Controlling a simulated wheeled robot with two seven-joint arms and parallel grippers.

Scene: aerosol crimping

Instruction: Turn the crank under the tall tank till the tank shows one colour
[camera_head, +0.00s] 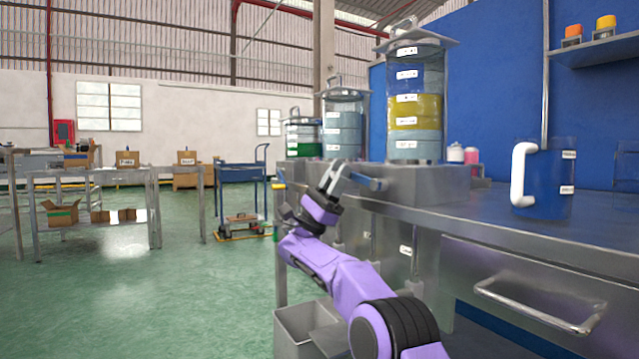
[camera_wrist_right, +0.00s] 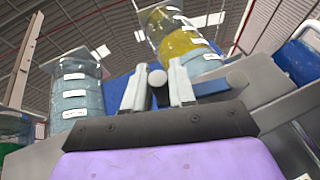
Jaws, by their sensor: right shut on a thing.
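The tall tank (camera_head: 415,80) stands on a grey block on the bench. It shows separate bands: blue on top, yellow in the middle, grey-blue below. It also shows tilted in the right wrist view (camera_wrist_right: 184,45). The crank (camera_head: 372,183) sticks out at the front of the block under the tank. My right gripper (camera_head: 335,176) is at the crank's outer end. In the right wrist view its fingers (camera_wrist_right: 157,88) are shut around the crank's round grey knob (camera_wrist_right: 157,77). My left gripper is not in view.
Two shorter tanks (camera_head: 343,125) (camera_head: 301,136) stand left of the tall one. A blue jug (camera_head: 548,185) with a white handle stands on the bench (camera_head: 455,212) at right. A grey bin (camera_head: 300,330) is below my right arm. The green floor at left is mostly open.

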